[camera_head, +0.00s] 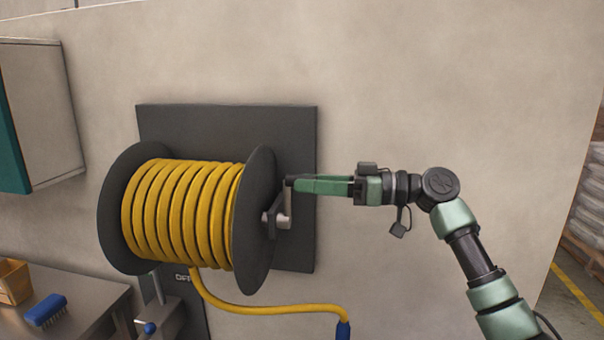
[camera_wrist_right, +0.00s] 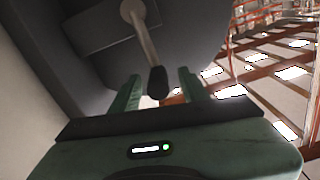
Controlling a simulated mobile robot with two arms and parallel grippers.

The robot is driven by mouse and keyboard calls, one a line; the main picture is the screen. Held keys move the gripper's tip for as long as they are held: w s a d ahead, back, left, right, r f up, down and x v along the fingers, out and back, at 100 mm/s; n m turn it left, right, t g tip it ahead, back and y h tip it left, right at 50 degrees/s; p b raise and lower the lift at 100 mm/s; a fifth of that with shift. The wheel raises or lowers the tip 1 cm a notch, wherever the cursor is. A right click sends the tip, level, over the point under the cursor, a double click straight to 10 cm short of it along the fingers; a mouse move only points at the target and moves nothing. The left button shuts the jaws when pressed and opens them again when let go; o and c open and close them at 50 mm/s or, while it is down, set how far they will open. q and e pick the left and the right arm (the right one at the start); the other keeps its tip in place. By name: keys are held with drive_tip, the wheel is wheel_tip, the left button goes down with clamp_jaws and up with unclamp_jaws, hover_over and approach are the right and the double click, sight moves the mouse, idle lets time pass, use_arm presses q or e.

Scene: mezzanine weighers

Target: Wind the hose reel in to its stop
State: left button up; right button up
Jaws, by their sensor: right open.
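The hose reel (camera_head: 255,220) has dark round flanges and is mounted on a dark wall plate. Several turns of yellow hose (camera_head: 178,215) are wound on it, and a length hangs below to a blue end piece (camera_head: 343,330). A crank (camera_head: 284,220) sits on the reel's right side. My right gripper (camera_head: 292,184) is at the crank from the right, jaws open. In the right wrist view, the crank's black handle (camera_wrist_right: 157,80) lies between the two green fingers (camera_wrist_right: 158,88), with gaps on both sides. My left gripper is not in view.
A blue-knobbed lever (camera_head: 150,327) stands below the reel beside a partly hidden label. A bench (camera_head: 95,300) at lower left holds a blue brush (camera_head: 46,310) and a yellow bin (camera_head: 14,282). A cabinet (camera_head: 45,110) hangs upper left. The wall right of the reel is bare.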

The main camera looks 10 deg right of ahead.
drive_tip(key=shift+p+x, duration=0.3)
drive_tip(key=shift+x, duration=0.85)
drive_tip(key=shift+d, duration=0.1)
drive_tip(key=shift+c, duration=0.7)
drive_tip(key=shift+w+f, duration=0.1)
clamp_jaws()
